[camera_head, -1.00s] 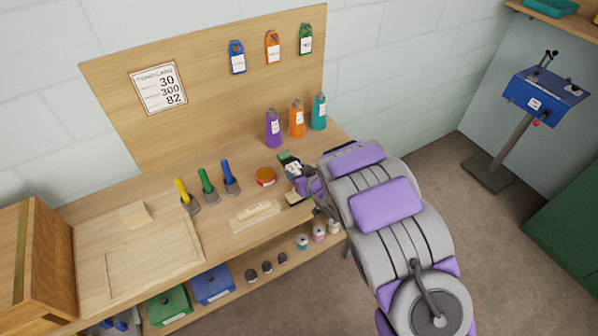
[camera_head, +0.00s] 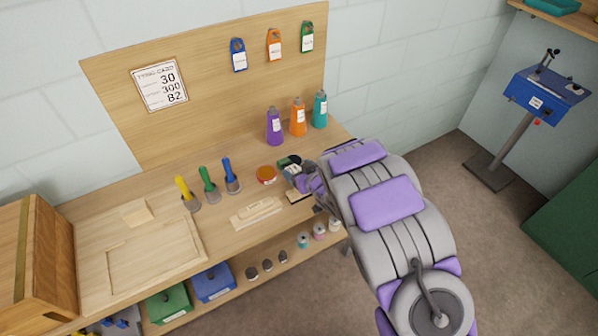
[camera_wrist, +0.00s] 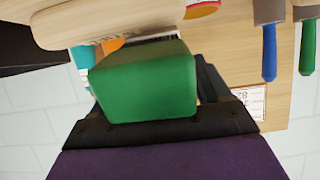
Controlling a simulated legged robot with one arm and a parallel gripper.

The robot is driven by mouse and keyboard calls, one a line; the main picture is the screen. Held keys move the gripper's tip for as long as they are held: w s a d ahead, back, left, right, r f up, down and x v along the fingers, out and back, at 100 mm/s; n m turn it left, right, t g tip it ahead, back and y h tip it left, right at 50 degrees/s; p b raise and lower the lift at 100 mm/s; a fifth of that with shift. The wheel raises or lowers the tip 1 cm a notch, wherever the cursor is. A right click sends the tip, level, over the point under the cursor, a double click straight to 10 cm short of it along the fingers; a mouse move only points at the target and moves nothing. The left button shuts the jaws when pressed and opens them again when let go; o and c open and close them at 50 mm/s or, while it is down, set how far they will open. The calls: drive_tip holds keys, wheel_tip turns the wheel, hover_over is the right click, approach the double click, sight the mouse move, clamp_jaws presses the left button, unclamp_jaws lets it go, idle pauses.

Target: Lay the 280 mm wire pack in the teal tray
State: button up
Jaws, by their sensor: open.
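A teal tray (camera_head: 552,5) sits on the wooden shelf at the top right, cut by the picture edge. Blue (camera_head: 238,55), orange (camera_head: 274,46) and green (camera_head: 307,37) labelled packs hang on the backboard. Their print is too small to read, so I cannot tell which is 280 mm. My gripper (camera_head: 297,174) is low over the right end of the bench, beside a small green-and-black item (camera_head: 289,161). In the wrist view a green block (camera_wrist: 148,82) stands right before the dark gripper body. The jaws are open; the fingertips are largely hidden.
Purple (camera_head: 274,127), orange (camera_head: 298,117) and teal (camera_head: 320,109) bottles stand behind my gripper. A round orange tin (camera_head: 266,175) and a pale wooden block (camera_head: 257,212) lie left of it. A blue machine (camera_head: 545,95) stands at right. The floor between is clear.

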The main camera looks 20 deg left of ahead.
drive_tip(key=p+v, duration=0.2)
drive_tip(key=v, duration=1)
drive_tip(key=shift+p, duration=0.3)
drive_tip(key=shift+s, duration=0.1)
